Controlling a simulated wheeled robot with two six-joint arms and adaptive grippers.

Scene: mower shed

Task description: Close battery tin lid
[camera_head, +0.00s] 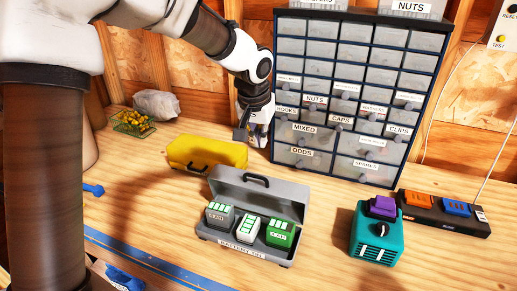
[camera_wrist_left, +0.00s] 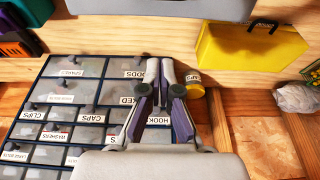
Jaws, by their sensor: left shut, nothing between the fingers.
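The grey battery tin (camera_head: 240,247) stands on the bench with its label facing front. Its lid (camera_head: 285,206) is open, raised at the back, with a dark handle (camera_head: 257,181) on it. Three batteries sit inside: a grey-green one (camera_head: 219,214), a white-green one (camera_head: 248,230) and a green one (camera_head: 280,233). My left gripper (camera_head: 258,140) is shut and empty, behind the tin and in front of the drawer cabinet, apart from the lid. In the left wrist view the shut fingers (camera_wrist_left: 160,75) point toward a grey edge of the tin (camera_wrist_left: 160,9). My right gripper is out of view.
A yellow case (camera_head: 207,154) lies left of the gripper. The labelled drawer cabinet (camera_head: 342,100) stands close behind. A teal charger (camera_head: 372,236) with a purple battery and a dark charging strip (camera_head: 420,207) are at the right.

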